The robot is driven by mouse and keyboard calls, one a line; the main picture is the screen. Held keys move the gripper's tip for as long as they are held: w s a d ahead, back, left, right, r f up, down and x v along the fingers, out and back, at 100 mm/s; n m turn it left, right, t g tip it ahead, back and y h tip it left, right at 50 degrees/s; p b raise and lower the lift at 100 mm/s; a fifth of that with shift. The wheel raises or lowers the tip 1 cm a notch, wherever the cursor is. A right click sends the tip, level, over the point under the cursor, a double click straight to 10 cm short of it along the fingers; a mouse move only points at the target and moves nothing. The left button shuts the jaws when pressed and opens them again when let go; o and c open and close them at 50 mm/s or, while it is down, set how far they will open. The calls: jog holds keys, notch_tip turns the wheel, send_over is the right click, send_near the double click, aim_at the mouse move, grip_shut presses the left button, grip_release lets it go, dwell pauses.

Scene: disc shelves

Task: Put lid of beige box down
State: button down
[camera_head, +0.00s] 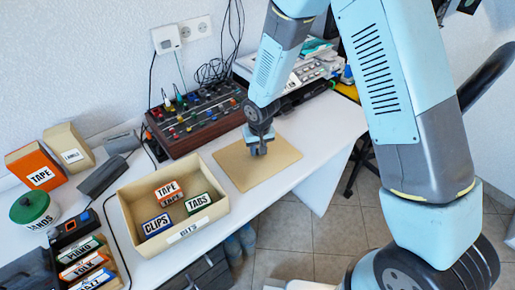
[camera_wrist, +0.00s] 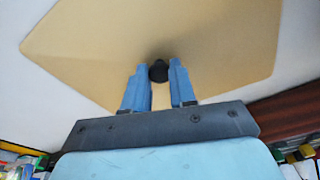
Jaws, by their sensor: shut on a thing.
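The lid (camera_head: 233,166) is a flat beige panel at the table's right part, just right of the open beige box. It appears to lie on or just above the white table; I cannot tell which. My gripper (camera_head: 258,147) is over the lid's middle, shut on its small dark knob. In the wrist view the knob (camera_wrist: 158,71) sits between the blue fingertips, with the lid (camera_wrist: 230,45) spread behind it. The beige box (camera_head: 128,222) stands uncovered, with boxes labelled TAPE (camera_head: 168,190), CLIPS (camera_head: 157,225) and TABS (camera_head: 198,203) inside.
A mixer with wooden sides (camera_head: 190,138) stands behind the lid, close to it. Orange box (camera_head: 36,164), green-lidded tub (camera_head: 33,207) and a tray of labelled boxes (camera_head: 85,260) fill the left. The white table (camera_head: 325,130) is clear right of the lid.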

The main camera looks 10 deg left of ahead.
aim_at(259, 159)
jog(key=c, duration=0.9)
grip_release()
jog(key=r, duration=0.4)
jog(key=s+r, duration=0.1)
jog(key=r, duration=0.7)
jog(key=shift+s+d, duration=0.3)
jog(key=shift+d, duration=0.1)
